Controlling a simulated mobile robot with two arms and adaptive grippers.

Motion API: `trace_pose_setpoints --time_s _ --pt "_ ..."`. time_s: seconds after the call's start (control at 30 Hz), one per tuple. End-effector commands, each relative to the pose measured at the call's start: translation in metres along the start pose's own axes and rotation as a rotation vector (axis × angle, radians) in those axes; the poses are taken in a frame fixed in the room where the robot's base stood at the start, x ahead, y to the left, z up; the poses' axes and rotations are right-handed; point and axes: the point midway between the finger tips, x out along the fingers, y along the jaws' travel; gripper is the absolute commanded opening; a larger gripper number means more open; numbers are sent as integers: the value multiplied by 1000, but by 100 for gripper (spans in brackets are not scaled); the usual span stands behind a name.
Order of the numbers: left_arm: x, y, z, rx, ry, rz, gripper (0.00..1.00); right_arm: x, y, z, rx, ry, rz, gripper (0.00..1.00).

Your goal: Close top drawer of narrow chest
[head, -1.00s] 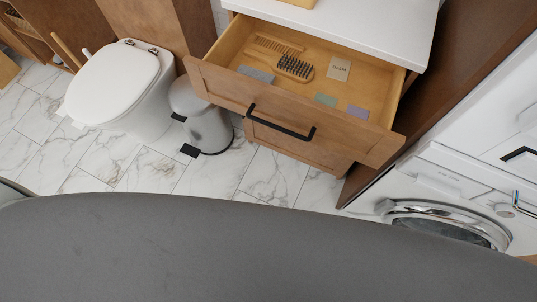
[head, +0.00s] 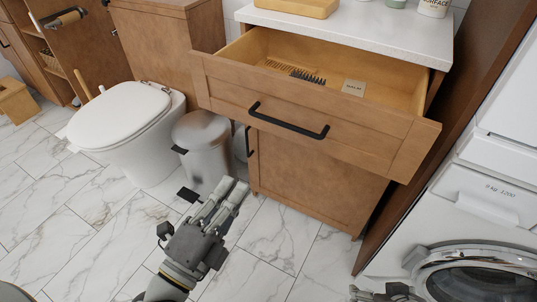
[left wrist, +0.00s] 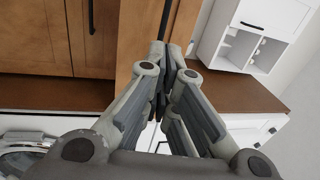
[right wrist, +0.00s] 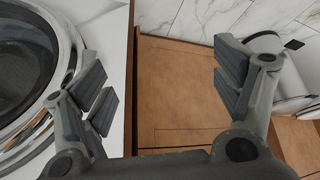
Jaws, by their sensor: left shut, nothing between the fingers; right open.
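The narrow chest (head: 310,185) is wooden with a white top. Its top drawer (head: 300,98) is pulled well out, with a black bar handle (head: 288,119) on its front. A brush (head: 308,77), a comb and a small card (head: 353,87) lie inside. My left gripper (head: 236,188) is shut and empty, in front of the chest and lower than the drawer, apart from it. It also shows closed in the left wrist view (left wrist: 165,48). My right gripper (right wrist: 168,75) is open and empty, facing the chest's lower wooden front (right wrist: 180,90); only a bit of it shows at the head view's bottom edge.
A metal pedal bin (head: 203,145) and a toilet (head: 125,130) stand left of the chest. The marble floor (head: 100,215) in front is mostly clear.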

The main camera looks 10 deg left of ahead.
Motion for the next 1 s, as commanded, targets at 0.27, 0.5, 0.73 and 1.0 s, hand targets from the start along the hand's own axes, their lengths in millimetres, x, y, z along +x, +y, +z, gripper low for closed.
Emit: trace_pose_setpoints --time_s 0.27,0.5,0.73,1.0 --pt "10 -10 -2 10 7 -26 0 -5 1 6 1 -28 2 85" --pt "26 -7 -1 17 8 -12 0 -8 2 19 3 -87 4 85" --pt "59 -10 0 12 3 -13 0 -27 4 31 6 -175 8 85" --pt "94 -8 0 12 2 -12 0 -1 4 34 5 -190 5 85"
